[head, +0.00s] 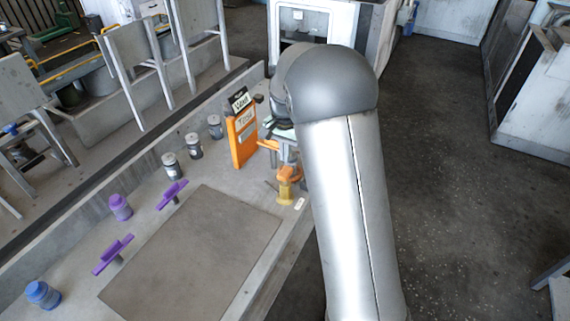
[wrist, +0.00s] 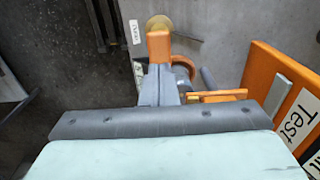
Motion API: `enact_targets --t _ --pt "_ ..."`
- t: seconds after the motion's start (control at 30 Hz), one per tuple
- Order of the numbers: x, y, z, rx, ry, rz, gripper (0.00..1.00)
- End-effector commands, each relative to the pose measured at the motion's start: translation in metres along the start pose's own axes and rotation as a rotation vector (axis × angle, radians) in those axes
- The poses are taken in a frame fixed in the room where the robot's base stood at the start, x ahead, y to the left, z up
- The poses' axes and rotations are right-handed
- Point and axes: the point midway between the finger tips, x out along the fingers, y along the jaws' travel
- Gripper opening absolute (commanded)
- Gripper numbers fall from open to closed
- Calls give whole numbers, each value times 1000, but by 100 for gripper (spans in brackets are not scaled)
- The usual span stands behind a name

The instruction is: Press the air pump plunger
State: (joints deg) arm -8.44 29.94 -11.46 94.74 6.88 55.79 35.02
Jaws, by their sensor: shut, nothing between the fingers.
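My gripper (head: 289,172) is at the end of my arm, over the bench's right edge. In the wrist view its closed fingers (wrist: 160,48) point away from the palm and look orange at the tip. A small yellow round part (wrist: 158,24), perhaps the air pump plunger, lies just beyond the fingertips. It also shows in the head view (head: 285,194), directly below the tip. I cannot tell whether the fingers touch it. A curved orange piece (wrist: 184,67) is beside the fingers. The rest of the pump is hidden or unclear.
An orange panel (head: 237,149) with a Test label stands close to my gripper. Several small jars (head: 172,165) and two purple T-shaped handles (head: 113,256) stand on the bench. A blue jar (head: 43,294) is at the lower left. The flat grey mat (head: 200,250) is clear.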

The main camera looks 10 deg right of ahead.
Motion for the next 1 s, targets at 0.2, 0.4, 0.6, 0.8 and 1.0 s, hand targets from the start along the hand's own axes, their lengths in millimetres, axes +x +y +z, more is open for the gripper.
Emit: enact_targets --t 0.2,0.4,0.6,0.8,1.0 --pt "-43 -1 -1 0 3 -3 0" --pt "-63 0 0 0 2 -1 0" --pt "-66 -1 -1 0 2 -1 0" --pt "-66 -1 0 0 2 -1 0" --pt "-66 -1 0 0 1 -2 0"
